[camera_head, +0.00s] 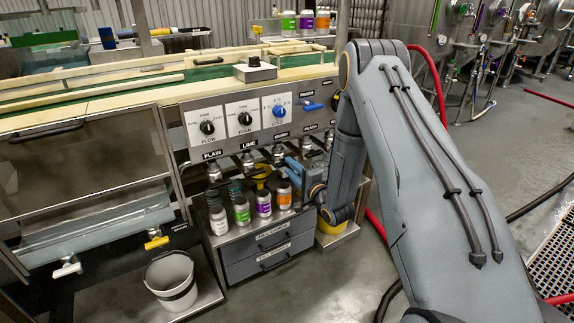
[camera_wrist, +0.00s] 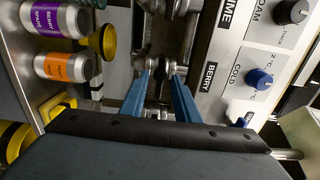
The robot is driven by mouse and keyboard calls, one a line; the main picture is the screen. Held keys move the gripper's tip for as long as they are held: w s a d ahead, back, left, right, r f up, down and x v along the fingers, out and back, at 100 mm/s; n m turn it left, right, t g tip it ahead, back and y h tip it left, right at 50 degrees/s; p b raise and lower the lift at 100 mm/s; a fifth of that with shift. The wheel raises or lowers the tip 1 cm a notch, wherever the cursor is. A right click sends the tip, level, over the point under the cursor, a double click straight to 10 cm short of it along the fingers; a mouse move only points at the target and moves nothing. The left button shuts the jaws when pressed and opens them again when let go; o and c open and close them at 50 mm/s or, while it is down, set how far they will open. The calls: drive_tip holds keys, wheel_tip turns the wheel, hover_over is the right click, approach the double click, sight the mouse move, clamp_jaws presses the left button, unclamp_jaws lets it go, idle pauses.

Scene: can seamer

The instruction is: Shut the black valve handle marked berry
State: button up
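The berry valve (camera_head: 278,151) is in the row of taps under the control panel. Its label BERRY (camera_wrist: 210,76) reads clearly in the wrist view, right of my gripper (camera_wrist: 162,76). My gripper is open, with its two blue fingers reaching toward the metal and dark valve parts (camera_wrist: 164,62) level with that label. In the head view my gripper (camera_head: 289,165) is at the berry tap, above the bottles. The black handle is small and dark between the fingertips. I cannot tell whether the fingers touch it.
Bottles with white (camera_head: 218,219), green (camera_head: 241,210), purple (camera_head: 263,203) and orange (camera_head: 284,195) labels stand on the shelf below the taps. The panel (camera_head: 245,118) has knobs and a blue lever (camera_head: 313,106). A yellow funnel-like part (camera_wrist: 105,42) is left of the fingers. A bucket (camera_head: 171,283) stands lower left.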

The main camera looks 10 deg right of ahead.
drive_tip(key=v, duration=0.4)
drive_tip(key=s+d+r+n+g+h+p, duration=0.1)
drive_tip(key=s+r+n+g+h+p, duration=0.55)
drive_tip(key=s+r, duration=0.4)
drive_tip(key=s+a+r+n+g+p, duration=0.1)
drive_tip(key=s+r+n+g, duration=0.1)
drive_tip(key=s, duration=0.8)
drive_tip(key=s+a+r+n+g+p, duration=0.1)
drive_tip(key=s+r+g, duration=0.4)
drive_tip(key=s, duration=0.5)
drive_tip(key=s+a+r+n+g+p, duration=0.1)
drive_tip(key=s+r+n+g+p, duration=0.2)
drive_tip(key=s, duration=0.7)
wheel_tip(320, 180, up, 2)
drive_tip(key=shift+s+a+r+n+g+y, duration=0.1)
drive_tip(key=shift+s+a+n+g+y, duration=0.3)
drive_tip(key=shift+n, duration=0.65)
